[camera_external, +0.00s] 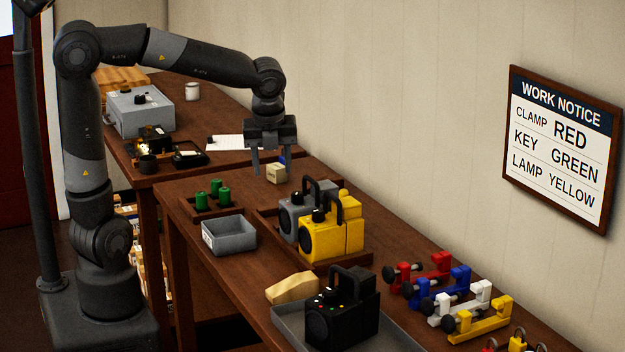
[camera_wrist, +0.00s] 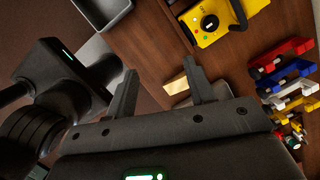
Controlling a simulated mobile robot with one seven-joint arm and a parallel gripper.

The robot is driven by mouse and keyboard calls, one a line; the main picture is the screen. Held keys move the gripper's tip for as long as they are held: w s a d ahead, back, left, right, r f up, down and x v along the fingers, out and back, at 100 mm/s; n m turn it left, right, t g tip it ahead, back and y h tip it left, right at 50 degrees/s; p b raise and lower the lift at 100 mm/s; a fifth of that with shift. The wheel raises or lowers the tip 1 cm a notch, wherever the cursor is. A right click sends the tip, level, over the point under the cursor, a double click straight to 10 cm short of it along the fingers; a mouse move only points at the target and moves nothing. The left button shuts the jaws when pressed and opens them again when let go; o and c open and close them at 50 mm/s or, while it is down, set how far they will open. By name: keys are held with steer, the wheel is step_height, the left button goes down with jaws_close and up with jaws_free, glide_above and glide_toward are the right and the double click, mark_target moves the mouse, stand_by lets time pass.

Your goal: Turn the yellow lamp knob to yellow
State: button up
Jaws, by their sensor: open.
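The yellow lamp (camera_external: 350,236) stands on the near table beside a grey lamp, with a black carrying handle on top. Its black knob (camera_external: 318,215) is on the top near the front. In the wrist view the yellow lamp (camera_wrist: 232,14) is cut off at the top edge, and its round black knob (camera_wrist: 209,22) faces the camera. The knob's pointer setting is too small to read. My gripper (camera_external: 271,164) is open and empty, above the table's far end, behind and left of the lamps. In the wrist view my gripper (camera_wrist: 160,68) is below and left of the lamp, apart from it.
A grey lamp (camera_external: 290,221) stands close left of the yellow one. A black lamp (camera_external: 345,314) with coloured dots stands nearer on a grey tray. Coloured clamps (camera_external: 470,300) lie right. A grey bin (camera_external: 228,236) and green cylinders (camera_external: 223,194) are left. The wall notice (camera_external: 560,150) reads "LAMP YELLOW".

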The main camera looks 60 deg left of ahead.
steer(key=s+a+n+t+h, duration=0.2)
steer(key=s+a+n+t, duration=0.2)
steer(key=s+n, duration=1.1)
steer(key=shift+r+n, duration=0.3)
steer(key=shift+n, duration=3.3)
steer(key=shift+a, duration=0.1)
steer(key=n+g, duration=0.3)
steer(key=g, duration=0.3)
glide_above(318, 210)
step_height(318, 210, down, 2)
step_height(318, 210, down, 10)
steer(key=shift+f, duration=0.2)
